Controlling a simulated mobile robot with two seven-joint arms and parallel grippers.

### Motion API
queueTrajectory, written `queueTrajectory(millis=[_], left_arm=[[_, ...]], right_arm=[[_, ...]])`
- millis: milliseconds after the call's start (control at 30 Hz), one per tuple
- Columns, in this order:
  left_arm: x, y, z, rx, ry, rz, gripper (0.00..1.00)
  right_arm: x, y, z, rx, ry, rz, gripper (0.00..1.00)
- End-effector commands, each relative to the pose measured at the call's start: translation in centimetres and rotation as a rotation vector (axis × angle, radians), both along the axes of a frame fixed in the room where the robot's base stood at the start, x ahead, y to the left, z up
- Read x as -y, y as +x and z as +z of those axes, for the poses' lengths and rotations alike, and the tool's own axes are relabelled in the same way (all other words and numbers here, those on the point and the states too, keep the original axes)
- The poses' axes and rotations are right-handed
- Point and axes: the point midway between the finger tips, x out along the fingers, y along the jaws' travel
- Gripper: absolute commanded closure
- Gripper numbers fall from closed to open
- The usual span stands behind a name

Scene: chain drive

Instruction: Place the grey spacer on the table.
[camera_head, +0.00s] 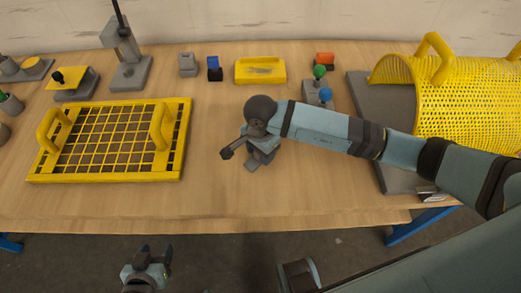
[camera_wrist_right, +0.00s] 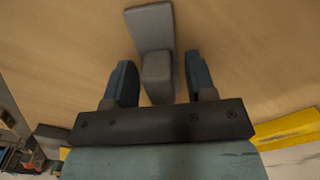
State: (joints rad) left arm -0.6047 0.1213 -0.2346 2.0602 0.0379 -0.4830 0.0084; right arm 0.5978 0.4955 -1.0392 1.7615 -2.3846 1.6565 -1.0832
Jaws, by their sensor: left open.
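The grey spacer (camera_wrist_right: 152,28) is an L-like block with a flat part and a raised part. In the right wrist view its raised part stands between the two fingers of my right gripper (camera_wrist_right: 160,78), with a narrow gap on each side. My right gripper looks open around it. In the head view my right gripper (camera_head: 262,152) is low over the middle of the table (camera_head: 225,205), and the spacer (camera_head: 252,166) shows just under it, partly hidden and seemingly on the wood. My left gripper (camera_head: 155,256) is open and empty in front of the table's front edge.
A yellow grid frame (camera_head: 185,140) with two handles lies left of my right gripper. A yellow mesh guard (camera_head: 470,95) stands on a grey plate at the right. A yellow tray (camera_head: 260,70) and small blocks stand at the back. The table's front middle is clear.

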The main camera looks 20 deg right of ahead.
Motion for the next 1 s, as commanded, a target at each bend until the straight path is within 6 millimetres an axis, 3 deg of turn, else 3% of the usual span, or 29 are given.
queueTrajectory(millis=[267, 700, 1000], left_arm=[[-0.2, -0.1, 0.1, -0.004, 0.005, -0.004, 0.45], [0.2, -0.1, -0.2, -0.011, -0.008, 0.007, 0.45], [0.2, 0.0, 0.0, -0.006, -0.008, 0.006, 0.45]], right_arm=[[0.0, 0.1, 1.0, 0.002, 0.0, 0.001, 0.49], [0.0, 0.1, 9.7, 0.003, -0.001, 0.001, 0.49], [0.0, 0.0, 12.3, 0.0, 0.0, 0.0, 0.49]])
